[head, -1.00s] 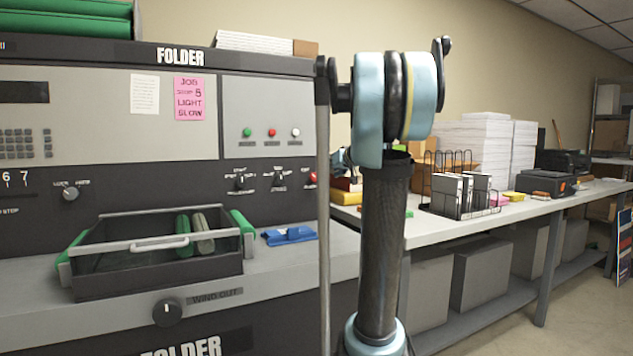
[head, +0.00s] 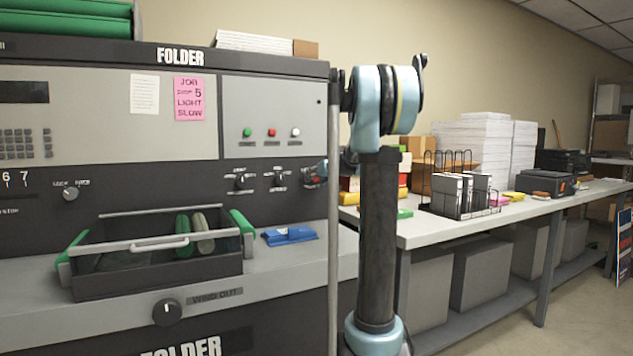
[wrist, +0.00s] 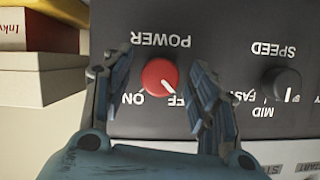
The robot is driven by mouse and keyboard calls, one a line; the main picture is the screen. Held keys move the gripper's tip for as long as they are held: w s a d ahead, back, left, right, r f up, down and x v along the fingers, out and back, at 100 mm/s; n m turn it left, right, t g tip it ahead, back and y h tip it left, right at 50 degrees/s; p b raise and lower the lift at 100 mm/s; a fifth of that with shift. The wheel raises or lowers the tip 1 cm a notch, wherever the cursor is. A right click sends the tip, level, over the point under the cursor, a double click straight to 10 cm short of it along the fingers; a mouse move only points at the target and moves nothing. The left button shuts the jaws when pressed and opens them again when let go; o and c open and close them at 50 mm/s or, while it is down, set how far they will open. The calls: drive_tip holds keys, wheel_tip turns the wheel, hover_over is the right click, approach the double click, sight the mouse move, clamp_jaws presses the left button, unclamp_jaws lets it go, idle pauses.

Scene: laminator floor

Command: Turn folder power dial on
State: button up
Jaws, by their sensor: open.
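The folder's power dial is a red round knob (wrist: 159,77) under the word POWER, which reads upside down in the wrist view. Its white pointer line aims at the OFF label, which is partly covered by a finger; the ON label lies to the left of it. My gripper (wrist: 152,74) is open, with one finger on each side of the dial. There is a visible gap on the left; the right finger is closer, and I cannot tell whether it touches. In the head view my gripper (head: 318,171) is at the panel's right end, mostly hiding the dial.
A black speed dial (wrist: 282,83) sits to the right of the power dial in the wrist view. Books and boxes (wrist: 38,85) stand close on the left. The folder's tray (head: 157,274) and a blue object (head: 290,235) lie below the panel.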

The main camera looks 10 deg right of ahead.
drive_tip(key=c, duration=1.1)
drive_tip(key=shift+o, duration=0.2)
drive_tip(key=shift+w+d+m, duration=0.1)
drive_tip(key=shift+d+m, duration=0.05)
drive_tip(key=shift+m, duration=0.15)
drive_tip(key=shift+d+f+m+t+y, duration=0.1)
drive_tip(key=shift+f+m+t+y, duration=0.1)
drive_tip(key=shift+m+y, duration=1.5)
drive_tip(key=shift+f+m+t+y, duration=0.15)
drive_tip(key=shift+m+y, duration=0.5)
drive_tip(key=shift+m, duration=2.05)
drive_tip(key=shift+d+f+m+t+y, duration=0.1)
drive_tip(key=shift+m+t+y, duration=0.15)
drive_tip(key=shift+m+y, duration=1.45)
drive_tip(key=shift+m+h, duration=0.45)
drive_tip(key=shift+m, duration=0.15)
